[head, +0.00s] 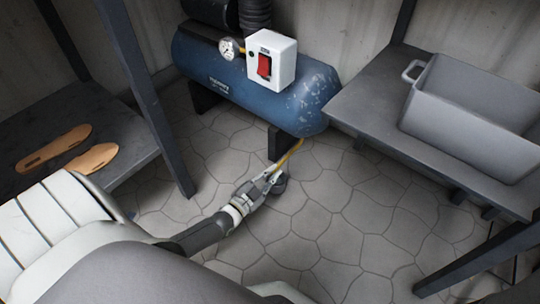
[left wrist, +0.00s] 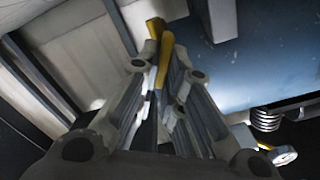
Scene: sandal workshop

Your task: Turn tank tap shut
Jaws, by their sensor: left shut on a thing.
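The blue tank (head: 225,82) lies on its side at the back of the floor. The tap's yellow lever (head: 291,153) shows low at the tank's right end, slanting down to my left gripper (head: 273,174). In the left wrist view the yellow lever (left wrist: 163,60) runs between the fingertips of my left gripper (left wrist: 163,75), which is shut on it. The tank's underside (left wrist: 270,50) is behind it. The tap's body is hard to make out, so I cannot tell how far it is turned. My right gripper is not in view.
A white box with a red switch (head: 264,66) and a pressure gauge (head: 229,48) sit on the tank. A grey bin (head: 455,118) stands on the right bench (head: 375,95). Sandal soles (head: 55,147) lie on the left bench (head: 115,125). The stone floor (head: 330,230) is clear in front.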

